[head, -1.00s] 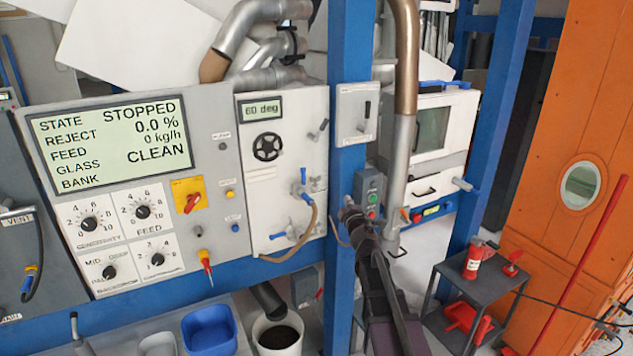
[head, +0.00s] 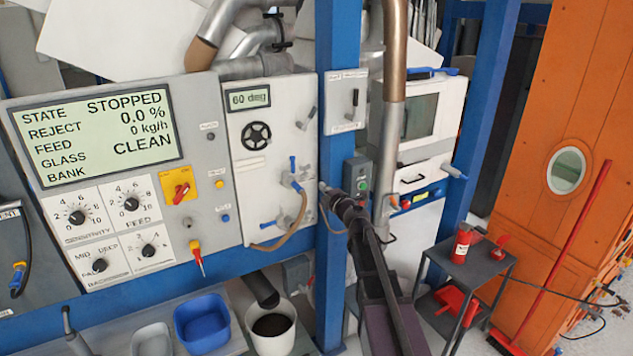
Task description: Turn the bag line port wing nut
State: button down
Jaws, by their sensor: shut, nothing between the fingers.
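I cannot single out the bag line port wing nut for sure. The white panel (head: 262,205) carries several small fittings. A blue-handled fitting (head: 293,168) sits on its right side with a tan hose near it. Another blue-handled fitting (head: 270,224) is low on the panel. A small grey lever (head: 307,119) is higher up at the right edge. My gripper (head: 324,187) is dark, shut and empty. In the head view its tip shows in front of the blue post, just right of the upper blue-handled fitting; contact cannot be told.
A blue post (head: 330,265) stands beside the panel. A small box with green and red buttons (head: 357,178) is close to my gripper. A white bucket (head: 284,344) and a blue tub (head: 203,325) stand below. A grey cart (head: 487,270) is at right.

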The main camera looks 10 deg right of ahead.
aim_at(300, 168)
jog(key=x, duration=1.3)
jog(key=shift+w, duration=0.25)
jog(key=shift+w+a, duration=0.2)
jog(key=shift+a, duration=0.4)
dwell(1.1)
jog(key=shift+w+a, duration=0.45)
dwell(0.7)
jog(key=shift+s, duration=0.1)
jog(key=v, duration=1.2)
